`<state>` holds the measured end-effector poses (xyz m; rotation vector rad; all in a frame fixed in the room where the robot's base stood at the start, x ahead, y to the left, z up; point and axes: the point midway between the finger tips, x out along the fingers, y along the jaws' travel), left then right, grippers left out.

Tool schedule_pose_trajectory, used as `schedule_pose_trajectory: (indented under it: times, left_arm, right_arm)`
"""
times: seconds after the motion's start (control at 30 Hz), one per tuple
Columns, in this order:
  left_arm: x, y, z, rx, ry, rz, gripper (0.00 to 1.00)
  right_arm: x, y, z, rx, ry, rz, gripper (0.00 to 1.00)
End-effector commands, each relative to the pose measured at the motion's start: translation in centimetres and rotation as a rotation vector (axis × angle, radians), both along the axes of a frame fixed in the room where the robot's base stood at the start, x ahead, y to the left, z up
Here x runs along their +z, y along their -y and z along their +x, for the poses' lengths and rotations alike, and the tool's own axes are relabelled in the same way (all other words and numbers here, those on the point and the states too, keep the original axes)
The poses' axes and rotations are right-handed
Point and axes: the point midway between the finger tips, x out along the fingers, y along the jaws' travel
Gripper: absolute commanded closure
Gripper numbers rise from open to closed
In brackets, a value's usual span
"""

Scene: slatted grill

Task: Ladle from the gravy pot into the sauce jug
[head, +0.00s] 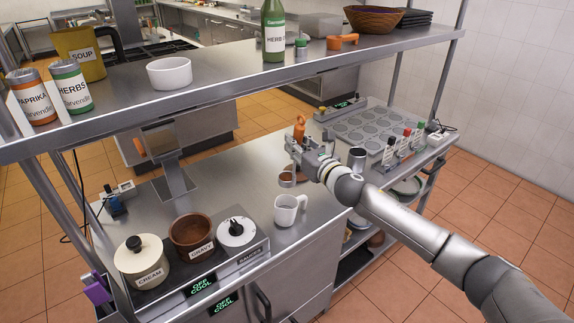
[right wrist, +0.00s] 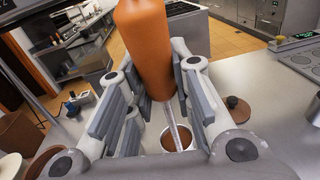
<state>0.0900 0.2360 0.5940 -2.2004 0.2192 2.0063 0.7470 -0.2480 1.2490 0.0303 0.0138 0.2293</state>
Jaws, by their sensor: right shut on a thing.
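My right gripper (head: 302,150) is shut on the orange handle of the ladle (head: 299,130). The handle also fills the upper middle of the right wrist view (right wrist: 144,45). The ladle's metal shaft runs down to its bowl, which holds brown liquid (right wrist: 178,139). In the head view the bowl hangs just above and behind the white sauce jug (head: 286,212), apart from it in the picture. The jug stands upright on the counter, its handle to the right. The brown gravy pot (head: 191,238) stands open left of the jug; its contents are hard to see. My left gripper is not in view.
A lidded cream pot (head: 140,262) and a white-lidded container (head: 237,234) flank the gravy pot. A brown knobbed lid (right wrist: 237,109) lies on the counter. A metal cup (head: 357,159) stands right of my gripper. A shelf (head: 230,88) spans above; counter behind the jug is clear.

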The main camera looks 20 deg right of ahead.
Motion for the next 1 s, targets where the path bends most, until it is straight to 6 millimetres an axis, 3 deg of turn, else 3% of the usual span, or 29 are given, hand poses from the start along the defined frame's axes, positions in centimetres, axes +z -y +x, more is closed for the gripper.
schedule_pose_trajectory:
  times: [0.1,0.33,1.0]
  left_arm:
    - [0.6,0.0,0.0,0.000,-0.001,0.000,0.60]
    - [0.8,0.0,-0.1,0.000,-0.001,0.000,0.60]
    - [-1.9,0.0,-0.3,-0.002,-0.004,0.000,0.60]
  right_arm:
    - [1.7,1.1,0.9,-0.010,0.005,0.003,1.00]
    - [2.6,2.1,1.6,-0.018,0.007,0.010,1.00]
    - [-0.2,2.1,1.6,-0.018,0.008,0.010,1.00]
